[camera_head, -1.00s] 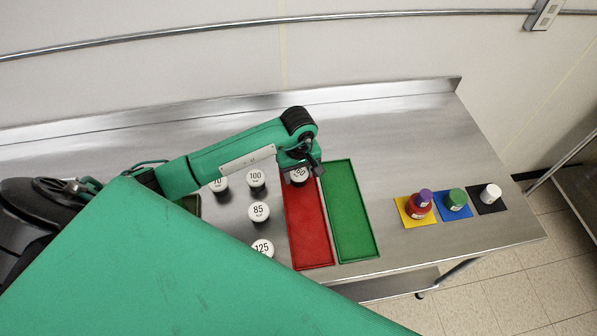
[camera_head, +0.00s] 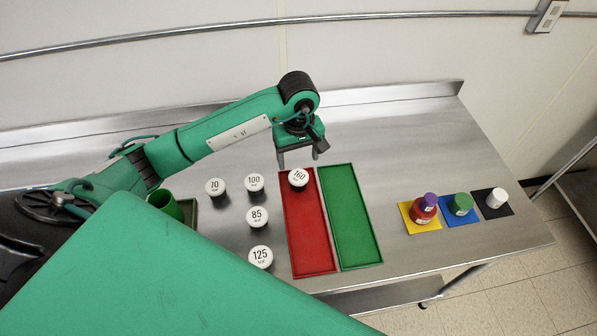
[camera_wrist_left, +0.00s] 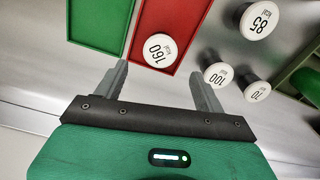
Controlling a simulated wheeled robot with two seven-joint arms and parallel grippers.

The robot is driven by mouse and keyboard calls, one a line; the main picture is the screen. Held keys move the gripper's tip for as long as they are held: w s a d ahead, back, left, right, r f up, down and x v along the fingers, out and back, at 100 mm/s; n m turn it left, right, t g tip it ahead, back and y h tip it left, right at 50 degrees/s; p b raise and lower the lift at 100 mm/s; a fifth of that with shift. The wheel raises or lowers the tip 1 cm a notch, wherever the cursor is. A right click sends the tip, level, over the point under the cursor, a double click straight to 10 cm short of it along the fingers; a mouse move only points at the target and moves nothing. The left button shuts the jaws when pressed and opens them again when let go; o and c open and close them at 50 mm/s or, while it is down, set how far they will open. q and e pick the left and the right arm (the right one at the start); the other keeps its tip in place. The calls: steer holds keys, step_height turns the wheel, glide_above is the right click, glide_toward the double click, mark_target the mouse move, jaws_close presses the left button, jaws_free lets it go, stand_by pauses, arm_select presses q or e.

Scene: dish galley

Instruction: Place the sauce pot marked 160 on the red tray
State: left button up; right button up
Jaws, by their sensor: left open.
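The sauce pot marked 160 (camera_head: 298,178) stands at the far end of the red tray (camera_head: 310,240), its white lid facing up. In the left wrist view the pot (camera_wrist_left: 160,50) shows at the tray's end (camera_wrist_left: 181,16), beyond my fingertips. My left gripper (camera_head: 298,160) is open and empty, above and just behind the pot. In the left wrist view its two fingers (camera_wrist_left: 160,84) are spread apart with nothing between them. My right gripper is not in view.
Pots marked 70 (camera_head: 215,187), 100 (camera_head: 254,183), 85 (camera_head: 257,217) and 125 (camera_head: 260,257) stand left of the red tray. An empty green tray (camera_head: 350,220) adjoins it on the right. Coloured mats with containers lie farther right, including a yellow mat (camera_head: 408,217).

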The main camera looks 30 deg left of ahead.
arm_select(q)
steer(key=shift+r+b, duration=0.4)
steer(key=shift+r, duration=1.3)
